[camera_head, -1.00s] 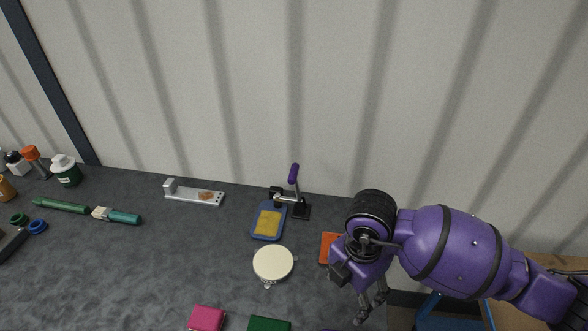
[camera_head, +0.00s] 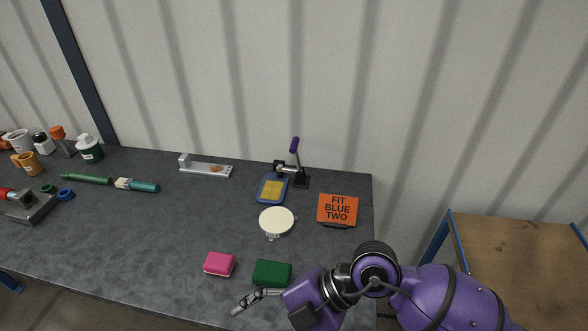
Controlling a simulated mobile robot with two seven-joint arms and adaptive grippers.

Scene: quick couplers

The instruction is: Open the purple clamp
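The purple clamp is a small black toggle clamp with a purple-tipped lever (camera_head: 295,146). It stands near the back of the dark table, and its lever points up. Its metal arm reaches left over the far edge of a blue tray (camera_head: 265,198) with a yellow block (camera_head: 273,189) in it. My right gripper (camera_head: 252,301) is low over the front of the table, below the green box and well away from the clamp. Its fingers point left and look apart, with nothing visible between them. My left gripper is out of view.
An orange sign reading "FIT BLUE TWO" (camera_head: 337,209) stands right of a round cream disc (camera_head: 277,221). A pink box (camera_head: 219,264) and a green box (camera_head: 271,272) lie near the front. Bottles and tools fill the left side. A wooden-topped table (camera_head: 520,265) is at right.

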